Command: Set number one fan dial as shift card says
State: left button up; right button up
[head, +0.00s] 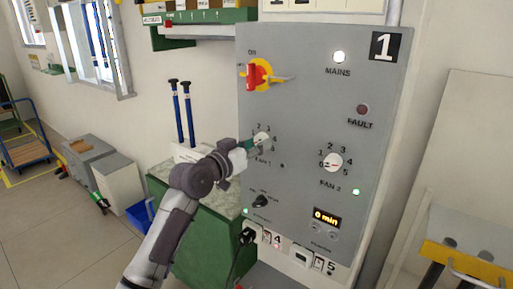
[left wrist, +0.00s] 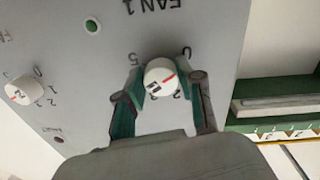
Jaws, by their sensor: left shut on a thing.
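The number one panel (head: 300,110) is a grey board on the wall marked with a large 1. The FAN 1 dial (head: 263,138) is a white knob on its left side, partly hidden by my gripper. My left gripper (head: 250,147) is shut on this dial. In the left wrist view the dial (left wrist: 160,76) sits between the green-padded fingers (left wrist: 161,98). Its red mark points up and right, between the 0 and a 2; the scale there is partly hidden by a finger. I cannot make out a shift card. My right gripper is not in view.
The FAN 2 dial (head: 333,162) is to the right, with a lit green lamp (head: 356,191) below it. A red and yellow switch (head: 258,75) is above. A black knob (head: 260,201) and a display (head: 326,217) are below. A green cabinet (head: 215,240) stands under the arm.

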pick_arm(q)
jog(key=m+b, duration=0.2)
jog(key=m, duration=0.4)
jog(key=shift+a+r, duration=0.1)
jog(key=shift+a, duration=0.05)
jog(key=shift+w+m+y, duration=0.1)
jog(key=shift+m+y, duration=0.2)
jog(key=shift+m, duration=0.8)
jog(key=o, duration=1.2)
jog(key=shift+c, duration=0.2)
